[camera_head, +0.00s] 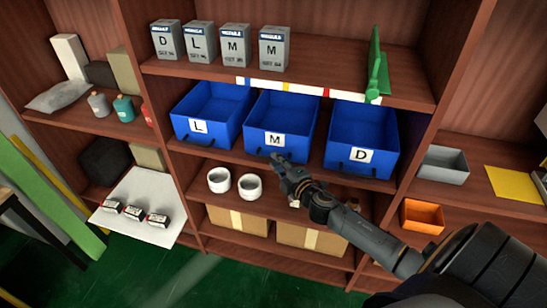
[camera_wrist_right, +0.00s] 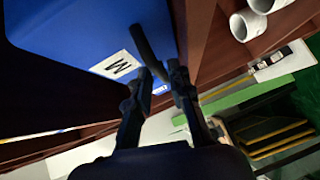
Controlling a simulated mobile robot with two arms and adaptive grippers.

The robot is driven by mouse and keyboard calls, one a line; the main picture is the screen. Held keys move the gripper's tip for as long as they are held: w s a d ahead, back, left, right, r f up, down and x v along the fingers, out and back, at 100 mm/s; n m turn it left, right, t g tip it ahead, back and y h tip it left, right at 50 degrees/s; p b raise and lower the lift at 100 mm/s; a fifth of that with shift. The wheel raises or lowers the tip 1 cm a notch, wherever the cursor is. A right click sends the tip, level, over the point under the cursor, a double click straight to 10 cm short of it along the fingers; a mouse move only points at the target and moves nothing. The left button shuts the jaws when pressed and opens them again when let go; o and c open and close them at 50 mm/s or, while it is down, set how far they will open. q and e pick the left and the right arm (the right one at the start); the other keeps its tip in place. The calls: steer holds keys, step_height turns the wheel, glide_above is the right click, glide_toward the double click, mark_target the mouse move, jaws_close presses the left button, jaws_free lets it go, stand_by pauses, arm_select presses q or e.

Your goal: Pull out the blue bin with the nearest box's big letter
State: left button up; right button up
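Three blue bins stand in a row on the middle shelf: the L bin (camera_head: 206,107), the M bin (camera_head: 280,118) and the D bin (camera_head: 362,139). Four-sided grey boxes stand on the shelf above, lettered D (camera_head: 168,41), L (camera_head: 200,42), M (camera_head: 233,43) and M (camera_head: 273,48). My right gripper (camera_head: 279,162) is at the lower front of the M bin. In the right wrist view, my right gripper (camera_wrist_right: 163,72) has its fingers apart around the end of a dark handle (camera_wrist_right: 148,48) on the M bin's front (camera_wrist_right: 90,30). Firm contact cannot be told. My left gripper is out of view.
A green stand (camera_head: 376,70) is at the right of the upper shelf, above a colour-marked strip (camera_head: 308,90). White cups (camera_head: 219,180) and cardboard boxes (camera_head: 237,219) are below the bins. A grey tray (camera_head: 443,165) and orange tray (camera_head: 422,216) are at right.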

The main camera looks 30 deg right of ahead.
steer(key=shift+w+d+f, duration=0.1)
steer(key=shift+w+f, duration=0.1)
steer(key=shift+w, duration=1.1)
steer(key=shift+c, duration=0.5)
jaws_close()
steer(key=s+a, duration=1.3)
steer(key=a, duration=0.3)
steer(key=shift+s+b, duration=0.35)
steer(key=shift+s, duration=0.05)
steer(key=shift+o, duration=0.5)
jaws_free()
